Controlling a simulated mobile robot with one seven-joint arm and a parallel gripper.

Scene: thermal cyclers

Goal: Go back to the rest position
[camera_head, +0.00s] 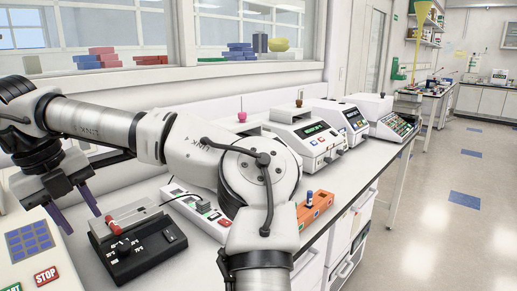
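My gripper (76,211) is at the left, its two dark bluish fingers pointing down and spread apart with nothing visible between them. It hangs above the bench, between the keypad device (37,252) with a red STOP button and the small black device (135,247) with a knob. My arm reaches from the bottom middle up and across to the left, bent at a large joint.
The white bench (335,180) runs away to the right. It carries several white instruments, including one with a green display (316,131), and an orange block (314,208). A power strip (196,206) lies behind my arm. Open floor (455,170) lies at the right.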

